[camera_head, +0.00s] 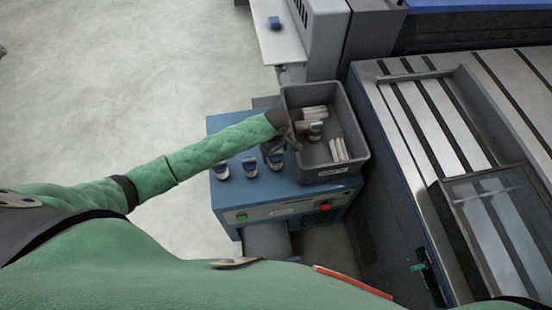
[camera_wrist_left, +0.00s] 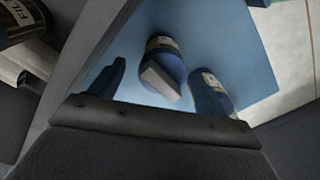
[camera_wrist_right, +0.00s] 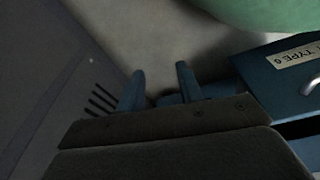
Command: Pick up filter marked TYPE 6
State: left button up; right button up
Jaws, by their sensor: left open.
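My left gripper (camera_head: 291,140) is over the blue cabinet, beside the grey bin; its jaws are open. In the left wrist view a blue-capped filter (camera_wrist_left: 163,66) with a pale block-like top shows between the open fingers, not gripped. A second blue filter (camera_wrist_left: 211,88) is partly behind the right finger. In the head view filters stand on the cabinet top at left (camera_head: 222,171), middle (camera_head: 250,167) and right (camera_head: 275,161). No type marking is readable on them.
The grey bin (camera_head: 335,176) holds white cylinders and a dark-banded filter (camera_head: 315,130); its wall stands close to my left gripper. The blue cabinet (camera_head: 234,196) has green and red controls. A large machine (camera_head: 400,165) borders the right. Open floor (camera_head: 130,80) lies left.

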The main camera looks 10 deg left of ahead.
aim_at(276, 158)
pick_arm(q)
notch_tip(276, 158, down, 3)
jog(key=shift+s+r+p, duration=0.15)
jog(key=shift+r+p, duration=0.05)
jog(key=shift+p, duration=0.4)
jog(key=shift+f, duration=0.55)
jog(key=c, duration=1.1)
pick_arm(e)
jog(key=shift+s+d+f, duration=0.85)
jog(key=shift+s+f, duration=0.15)
jog(key=shift+f, duration=0.1)
